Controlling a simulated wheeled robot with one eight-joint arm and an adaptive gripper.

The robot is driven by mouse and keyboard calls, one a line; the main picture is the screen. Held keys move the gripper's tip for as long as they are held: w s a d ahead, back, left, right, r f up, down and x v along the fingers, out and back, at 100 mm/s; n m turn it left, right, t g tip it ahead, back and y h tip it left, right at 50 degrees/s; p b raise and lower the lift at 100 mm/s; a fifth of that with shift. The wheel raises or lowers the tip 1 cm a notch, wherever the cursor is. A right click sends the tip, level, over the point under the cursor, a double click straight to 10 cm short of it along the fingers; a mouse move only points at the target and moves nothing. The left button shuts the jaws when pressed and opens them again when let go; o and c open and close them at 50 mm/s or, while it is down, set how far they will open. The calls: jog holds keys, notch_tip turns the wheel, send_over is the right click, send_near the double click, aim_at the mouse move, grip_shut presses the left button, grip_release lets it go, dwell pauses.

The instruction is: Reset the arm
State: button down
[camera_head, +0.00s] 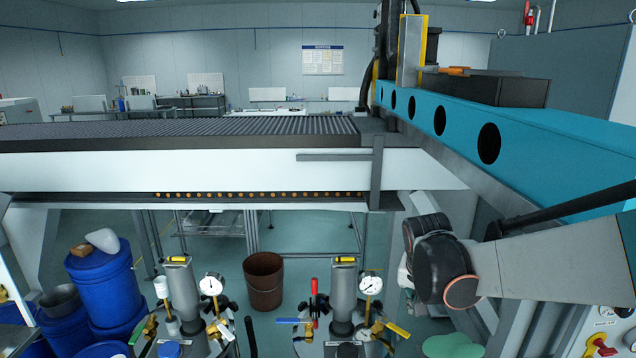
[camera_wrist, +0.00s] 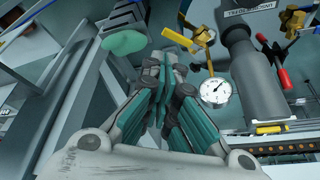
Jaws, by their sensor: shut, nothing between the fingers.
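My gripper (camera_wrist: 168,65) shows in the wrist view with its teal-padded fingers together and nothing between them. It points toward the fixture, to the left of a pressure gauge (camera_wrist: 215,91) and a grey cylinder (camera_wrist: 250,80). In the head view my arm reaches in from the right edge, its grey link and dark joint in front of the blue beam's lower side. The gripper itself cannot be made out there. The same kind of gauge shows in the head view (camera_head: 371,284), on a fitting with a red-handled valve (camera_head: 314,302).
A long bench (camera_head: 200,170) with a ribbed top crosses the view, with a blue beam (camera_head: 460,120) at right. Blue drums (camera_head: 103,280) stand at left and a brown bucket (camera_head: 264,280) on the floor. Another gauge (camera_head: 211,285) stands left of centre. A red-yellow switch (camera_head: 600,347) is at lower right.

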jog(key=s+a+r+n+t+b, duration=0.1)
jog(key=s+n, duration=0.1)
jog(key=s, duration=0.5)
jog(key=s+a+r+n+t+y+b, duration=0.1)
jog(key=s+n, duration=0.1)
jog(key=s, duration=0.6)
jog(key=s+a+r+n+t+b, duration=0.1)
jog(key=s+n, duration=0.1)
jog(key=s, duration=0.6)
jog(key=shift+a+r+y, duration=0.15)
jog(key=shift+a+y, duration=0.15)
jog(key=shift+y, duration=0.1)
